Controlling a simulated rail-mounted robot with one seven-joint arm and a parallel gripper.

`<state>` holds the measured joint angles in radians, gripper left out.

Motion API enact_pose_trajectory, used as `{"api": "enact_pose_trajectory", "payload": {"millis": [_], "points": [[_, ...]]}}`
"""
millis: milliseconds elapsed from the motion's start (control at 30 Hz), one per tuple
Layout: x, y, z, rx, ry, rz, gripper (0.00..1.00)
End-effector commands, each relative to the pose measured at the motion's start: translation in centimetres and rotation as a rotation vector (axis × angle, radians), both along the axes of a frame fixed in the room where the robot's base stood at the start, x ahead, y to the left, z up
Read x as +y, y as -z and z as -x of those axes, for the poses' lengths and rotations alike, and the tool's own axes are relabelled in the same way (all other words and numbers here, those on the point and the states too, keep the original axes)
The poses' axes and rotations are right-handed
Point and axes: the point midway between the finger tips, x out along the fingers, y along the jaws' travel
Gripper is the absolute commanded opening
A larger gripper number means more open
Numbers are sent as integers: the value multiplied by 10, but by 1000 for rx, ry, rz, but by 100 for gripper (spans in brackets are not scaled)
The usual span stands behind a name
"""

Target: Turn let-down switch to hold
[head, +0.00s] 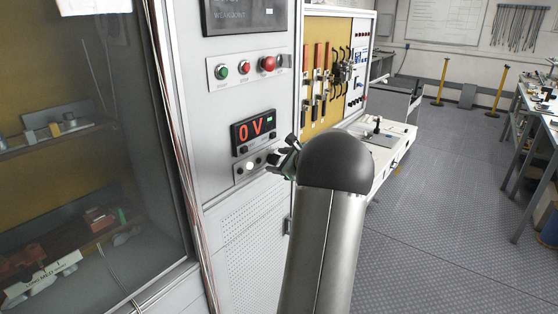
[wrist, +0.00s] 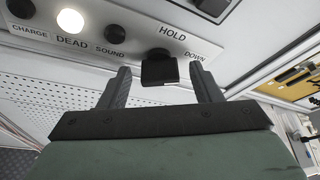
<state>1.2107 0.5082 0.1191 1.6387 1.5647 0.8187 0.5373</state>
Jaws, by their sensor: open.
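The let-down switch (wrist: 159,68) is a black knob on a light panel in the wrist view, with the labels HOLD above it and DOWN to its right. Its exact setting is hard to tell. My gripper (wrist: 160,82) is open, with one dark finger on each side of the knob. I cannot tell whether either finger touches it. In the head view my gripper (head: 284,158) is at the small switch panel (head: 240,172) under the red 0 V display (head: 253,131). My arm hides part of that area, and the knob is not clear there.
Left of the switch in the wrist view are a sound knob (wrist: 115,35), a lit white dead lamp (wrist: 70,21) and a charge knob (wrist: 21,8). Green and red buttons (head: 244,67) sit above the display. A glass-fronted cabinet (head: 120,175) stands left.

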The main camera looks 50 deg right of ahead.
Motion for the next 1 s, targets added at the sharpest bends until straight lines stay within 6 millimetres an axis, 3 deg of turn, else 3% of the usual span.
{"api": "enact_pose_trajectory", "payload": {"millis": [133,300,667,1000], "points": [[0,0,0,0,0,0,58],[0,0,0,0,0,0,13],[0,5,1,-1,0,40,14],[2,15,1,-6,1,250,13]]}}
